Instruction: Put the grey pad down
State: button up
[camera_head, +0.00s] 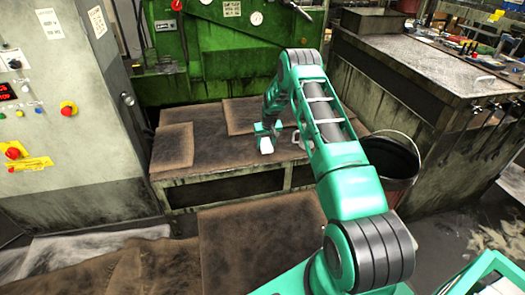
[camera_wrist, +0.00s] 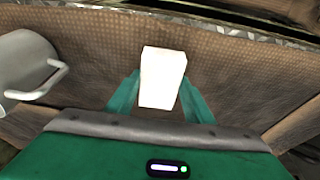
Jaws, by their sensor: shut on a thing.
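The pad (camera_wrist: 162,78) looks like a pale, almost white block in the wrist view, with no clear grey tone. It also shows as a small whitish block in the head view (camera_head: 266,146). My gripper (camera_head: 266,132) is shut on it, with a green finger on each side in the wrist view (camera_wrist: 160,92). The pad is over the brown-covered bench (camera_head: 215,172). I cannot tell whether its underside touches the surface.
A pale mug (camera_wrist: 24,65) with a handle stands left of the pad in the wrist view; it is partly hidden by my arm in the head view (camera_head: 297,138). A dark bucket (camera_head: 392,157) is right of the bench. Green machinery (camera_head: 200,50) rises behind.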

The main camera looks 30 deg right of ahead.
aim_at(267, 146)
notch_tip(267, 146, down, 3)
jog(key=shift+r, duration=0.1)
jog(key=shift+s+f, duration=0.1)
jog(key=shift+f, duration=0.3)
jog(key=o, duration=1)
jog(key=shift+s, duration=0.1)
jog(key=shift+d, duration=0.15)
jog(key=shift+d+r, duration=0.1)
jog(key=shift+r, duration=0.35)
jog(key=v, duration=1.2)
jog(key=shift+a, duration=0.3)
